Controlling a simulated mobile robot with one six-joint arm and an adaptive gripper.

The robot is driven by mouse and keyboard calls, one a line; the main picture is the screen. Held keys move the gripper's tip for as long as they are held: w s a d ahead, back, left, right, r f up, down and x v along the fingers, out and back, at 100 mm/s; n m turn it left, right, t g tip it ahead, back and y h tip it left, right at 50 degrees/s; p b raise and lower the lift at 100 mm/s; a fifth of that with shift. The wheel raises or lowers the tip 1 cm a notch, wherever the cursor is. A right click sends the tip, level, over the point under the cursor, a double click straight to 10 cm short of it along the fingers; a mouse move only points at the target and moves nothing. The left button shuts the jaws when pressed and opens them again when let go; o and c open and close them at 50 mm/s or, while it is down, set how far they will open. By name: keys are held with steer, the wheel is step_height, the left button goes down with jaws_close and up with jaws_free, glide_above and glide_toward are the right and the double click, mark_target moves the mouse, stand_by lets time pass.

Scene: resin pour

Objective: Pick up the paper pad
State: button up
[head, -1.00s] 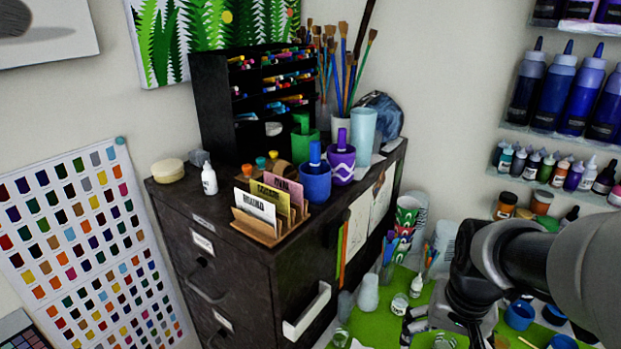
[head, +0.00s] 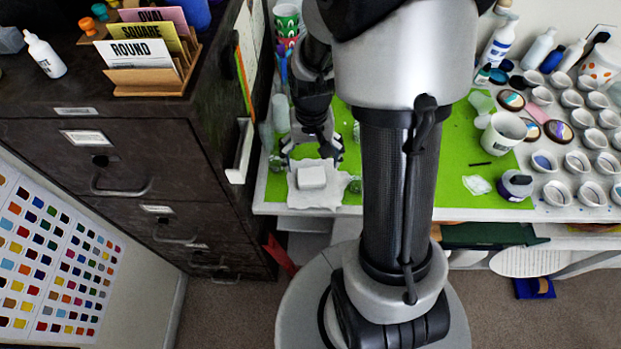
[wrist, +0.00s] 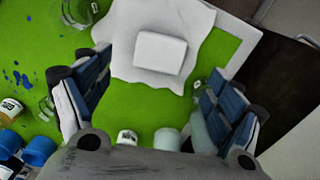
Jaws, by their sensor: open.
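The paper pad (head: 312,177) appears as a small white block lying on a crumpled white sheet (head: 330,200) at the front left of the green-topped table. In the wrist view the pad (wrist: 160,53) lies just beyond my fingertips, between their lines, with the sheet (wrist: 128,65) around it. My gripper (head: 312,157) is open and empty, pointing down behind the pad in the head view. The two blue-padded fingers (wrist: 156,80) are wide apart and do not touch the pad.
Clear jars (wrist: 216,80) stand close to the right finger, with another by the left one. Blue paint pots (wrist: 38,150) are at the lower left. The dark cabinet (head: 100,180) stands left of the table. White cups (head: 502,132) are farther right.

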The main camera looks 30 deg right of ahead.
mark_target(311, 175)
step_height(311, 175, down, 7)
steer(key=shift+w+r+b, duration=0.1)
steer(key=shift+b, duration=1.15)
steer(key=shift+c, duration=0.5)
steer(key=c, duration=0.8)
